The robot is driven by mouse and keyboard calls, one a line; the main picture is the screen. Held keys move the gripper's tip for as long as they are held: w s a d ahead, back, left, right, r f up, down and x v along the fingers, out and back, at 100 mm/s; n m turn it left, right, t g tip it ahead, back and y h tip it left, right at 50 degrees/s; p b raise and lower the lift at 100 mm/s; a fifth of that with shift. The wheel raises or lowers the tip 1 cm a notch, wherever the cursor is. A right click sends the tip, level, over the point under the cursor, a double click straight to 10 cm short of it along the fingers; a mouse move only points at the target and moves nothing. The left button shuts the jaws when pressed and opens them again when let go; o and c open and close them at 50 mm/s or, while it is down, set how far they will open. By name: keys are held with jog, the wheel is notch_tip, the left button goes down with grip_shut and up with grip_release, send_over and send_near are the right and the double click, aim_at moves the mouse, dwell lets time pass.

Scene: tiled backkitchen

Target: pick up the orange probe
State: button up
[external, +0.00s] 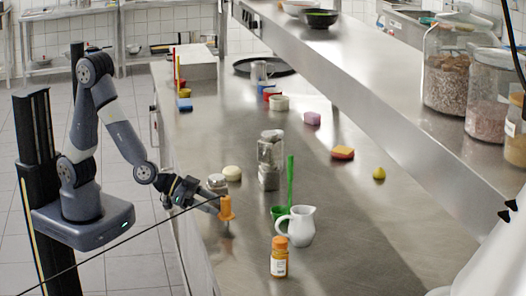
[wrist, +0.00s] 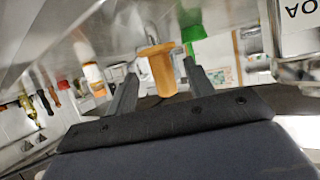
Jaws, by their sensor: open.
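The orange probe (external: 226,208) stands upright at the near left of the steel counter, with an orange handle on top and a thin metal part below. My gripper (external: 217,203) is at the handle's left side, reaching in from the counter's left edge. In the wrist view the orange handle (wrist: 158,72) shows between the two dark fingers of my gripper (wrist: 160,66), which are apart. Gaps show on both sides of the handle, so I see no grip on it. The wrist picture is rolled over.
An orange-capped jar (external: 279,258) is nearer the front. A small lidded jar (external: 217,182) and a pale round item (external: 232,173) are just behind my gripper. A glass jar (external: 270,160) stands farther back.

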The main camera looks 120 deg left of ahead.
aim_at(226, 209)
jog(key=shift+x, duration=2.2)
jog(key=shift+c, duration=0.2)
jog(key=c, duration=1)
